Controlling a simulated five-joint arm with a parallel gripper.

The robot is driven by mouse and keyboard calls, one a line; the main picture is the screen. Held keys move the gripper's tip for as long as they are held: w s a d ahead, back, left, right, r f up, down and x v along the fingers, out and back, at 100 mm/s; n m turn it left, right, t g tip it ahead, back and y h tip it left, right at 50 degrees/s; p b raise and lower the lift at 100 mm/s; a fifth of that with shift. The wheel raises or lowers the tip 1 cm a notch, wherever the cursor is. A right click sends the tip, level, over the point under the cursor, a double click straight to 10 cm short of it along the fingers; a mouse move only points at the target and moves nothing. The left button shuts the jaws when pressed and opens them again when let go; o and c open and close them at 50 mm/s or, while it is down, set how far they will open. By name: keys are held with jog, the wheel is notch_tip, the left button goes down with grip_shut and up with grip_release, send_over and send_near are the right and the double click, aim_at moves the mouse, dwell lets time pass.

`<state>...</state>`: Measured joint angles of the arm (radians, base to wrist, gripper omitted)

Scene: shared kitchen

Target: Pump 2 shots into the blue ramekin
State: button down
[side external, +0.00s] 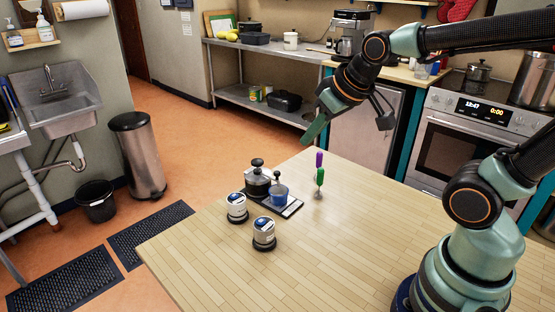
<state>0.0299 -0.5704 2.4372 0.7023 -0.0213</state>
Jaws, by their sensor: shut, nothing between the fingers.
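The blue ramekin (279,196) sits on a dark flat tray or scale (291,209) on the wooden table. Directly left of it and touching or nearly so is a dark, round dispenser with a black knob on top (257,180), which looks like the pump. A slim dark part rises behind the ramekin; I cannot tell whether it belongs to the dispenser. The ramekin's inside is too small to read. My gripper (315,131) is shut and empty, held in the air above the table's far edge, up and right of the ramekin and dispenser, touching neither.
Two white-and-blue jars (264,232) on black bases stand in front of the dispenser. A stove (465,140) stands beyond.

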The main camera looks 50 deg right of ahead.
jog(key=w+d+f+t, duration=0.1)
jog(key=w+d, duration=0.1)
jog(key=w, duration=0.4)
jog(key=w+d+f+t, duration=0.1)
jog(key=w+d+f, duration=0.1)
jog(key=w, duration=0.3)
jog(key=shift+w+h, duration=0.35)
jog(key=shift+h, duration=0.05)
send_over(257, 163)
jog(key=s, duration=0.2)
notch_tip(257, 163, down, 7)
jog(key=f, duration=0.2)
jog(key=w+f, duration=0.1)
jog(key=shift+d, duration=0.4)
jog(key=shift+f, duration=0.5)
jog(key=shift+f, duration=0.1)
